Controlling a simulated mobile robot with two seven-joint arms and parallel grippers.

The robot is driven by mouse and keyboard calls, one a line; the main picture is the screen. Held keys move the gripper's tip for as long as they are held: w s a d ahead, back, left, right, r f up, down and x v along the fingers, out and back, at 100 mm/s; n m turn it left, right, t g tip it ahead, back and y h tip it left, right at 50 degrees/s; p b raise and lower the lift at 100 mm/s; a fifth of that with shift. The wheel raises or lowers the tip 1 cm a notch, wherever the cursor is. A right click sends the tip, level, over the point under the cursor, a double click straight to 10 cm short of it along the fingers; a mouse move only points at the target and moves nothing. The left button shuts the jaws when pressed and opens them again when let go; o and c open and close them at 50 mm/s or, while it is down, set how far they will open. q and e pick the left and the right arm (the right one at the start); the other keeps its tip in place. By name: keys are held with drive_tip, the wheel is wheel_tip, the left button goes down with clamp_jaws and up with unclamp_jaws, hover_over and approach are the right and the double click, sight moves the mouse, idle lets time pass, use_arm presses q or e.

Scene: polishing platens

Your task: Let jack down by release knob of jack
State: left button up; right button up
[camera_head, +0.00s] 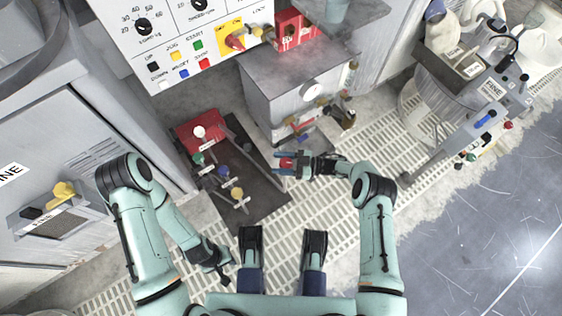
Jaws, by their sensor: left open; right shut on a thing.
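My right gripper (281,163) is shut on a small red knob (287,163) beside the dark plate, in front of the grey cabinet. Its blue fingertips lie on either side of the knob. What the knob is fixed to is hidden by the gripper. The dark plate (262,196) lies on the floor with a red part (184,134) at its far left end and several knobs in white, green, blue and yellow. I cannot tell for sure which part is the jack. My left gripper (224,272) is open and empty, low and left of centre, apart from the plate.
A grey cabinet (290,82) with a gauge and valves stands just beyond my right gripper. A control panel (160,57) with coloured buttons is at the upper left. A round vessel (437,110) on a frame stands at the right. The grated floor (322,212) right of the plate is clear.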

drive_tip(key=shift+s+f, duration=0.1)
drive_tip(key=shift+f, duration=0.05)
drive_tip(key=o, duration=1)
drive_tip(key=shift+c, duration=0.2)
drive_tip(key=shift+d, duration=0.1)
drive_tip(key=d, duration=1.3)
drive_tip(key=shift+s+d, duration=0.15)
drive_tip(key=shift+s, duration=0.05)
